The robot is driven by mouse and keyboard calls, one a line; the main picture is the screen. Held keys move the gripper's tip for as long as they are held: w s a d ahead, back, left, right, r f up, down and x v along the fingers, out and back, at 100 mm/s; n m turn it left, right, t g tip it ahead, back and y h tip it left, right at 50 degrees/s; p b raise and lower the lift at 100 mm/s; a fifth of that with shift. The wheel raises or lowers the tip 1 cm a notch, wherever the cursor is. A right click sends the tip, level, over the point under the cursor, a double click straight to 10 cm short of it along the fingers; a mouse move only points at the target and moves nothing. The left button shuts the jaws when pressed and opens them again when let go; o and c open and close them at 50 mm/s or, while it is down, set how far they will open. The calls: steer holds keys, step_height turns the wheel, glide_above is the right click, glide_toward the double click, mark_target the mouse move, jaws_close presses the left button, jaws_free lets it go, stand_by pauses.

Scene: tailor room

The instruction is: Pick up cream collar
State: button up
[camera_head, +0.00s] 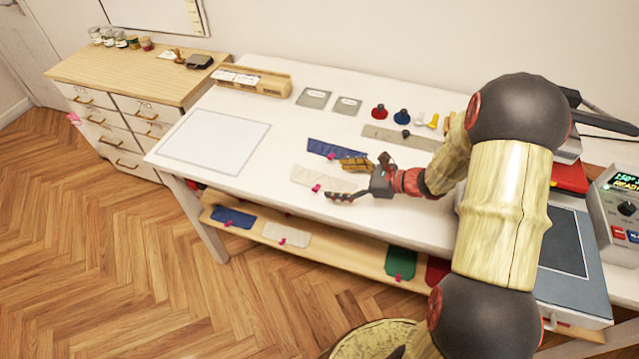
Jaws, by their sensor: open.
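The cream collar (316,178) lies flat on the white table, a pale strip with a pink tag at its lower edge. My gripper (345,181) is open, with one finger above and one finger below the collar's right end. The fingers partly hide that end. I cannot tell how high the gripper is above the table or whether it touches the collar.
A blue collar (326,148) with a pink tag lies just behind. A metal ruler (400,138) and several coloured knobs are further back. A white sheet (213,140) lies at left. A lower shelf (326,250) holds several fabric pieces. A grey press (572,270) stands at right.

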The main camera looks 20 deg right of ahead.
mark_target(324, 185)
steer(key=b+x, duration=0.1)
steer(key=x, duration=0.3)
steer(key=shift+a+f+b, duration=0.2)
steer(key=shift+a+b, duration=0.1)
steer(key=shift+a, duration=0.05)
steer(key=shift+c, duration=0.4)
steer(key=c, duration=0.8)
